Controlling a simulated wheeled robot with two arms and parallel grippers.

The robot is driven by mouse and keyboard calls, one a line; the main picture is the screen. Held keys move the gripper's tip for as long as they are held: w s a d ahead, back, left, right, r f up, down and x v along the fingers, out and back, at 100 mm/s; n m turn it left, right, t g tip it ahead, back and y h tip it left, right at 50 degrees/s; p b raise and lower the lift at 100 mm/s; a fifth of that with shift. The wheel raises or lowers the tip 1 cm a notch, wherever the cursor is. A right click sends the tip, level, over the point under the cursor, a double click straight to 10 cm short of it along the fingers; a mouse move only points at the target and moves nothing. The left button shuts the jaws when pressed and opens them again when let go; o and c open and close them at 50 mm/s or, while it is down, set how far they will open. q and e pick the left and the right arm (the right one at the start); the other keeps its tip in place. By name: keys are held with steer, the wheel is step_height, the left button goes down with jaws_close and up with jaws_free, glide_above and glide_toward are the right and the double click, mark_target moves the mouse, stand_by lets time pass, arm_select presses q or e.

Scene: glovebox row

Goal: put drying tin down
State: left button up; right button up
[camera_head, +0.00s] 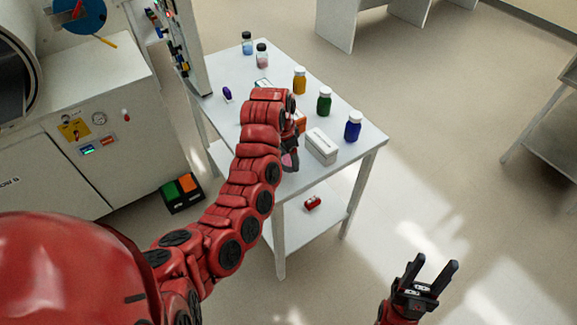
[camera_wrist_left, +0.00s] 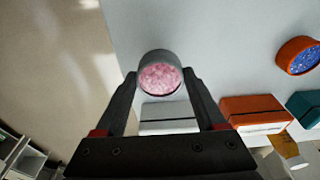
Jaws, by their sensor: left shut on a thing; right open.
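The drying tin (camera_wrist_left: 160,77) is a small round grey tin with pink grains inside. In the left wrist view it sits between the fingertips of my left gripper (camera_wrist_left: 159,84), which is shut on it. In the head view my left gripper (camera_head: 290,158) is over the near edge of the white table (camera_head: 367,142), partly hidden by my arm, and a bit of the pink tin (camera_head: 289,161) shows. I cannot tell whether the tin touches the tabletop. My right gripper (camera_head: 432,272) is open and empty, out over the floor right of the table.
A white box (camera_head: 321,146) lies just right of my left gripper. Bottles with blue (camera_head: 353,127), green (camera_head: 324,102) and amber (camera_head: 300,81) contents stand along the right edge. The wrist view also shows an orange box (camera_wrist_left: 252,110) and an orange tin with blue grains (camera_wrist_left: 299,56).

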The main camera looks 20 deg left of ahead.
mark_target(287, 161)
arm_select(q)
step_height(287, 161, down, 3)
steer(key=shift+s+r+p, duration=0.1)
steer(key=shift+p, duration=0.85)
steer(key=shift+f, duration=0.4)
steer(key=o, duration=1.4)
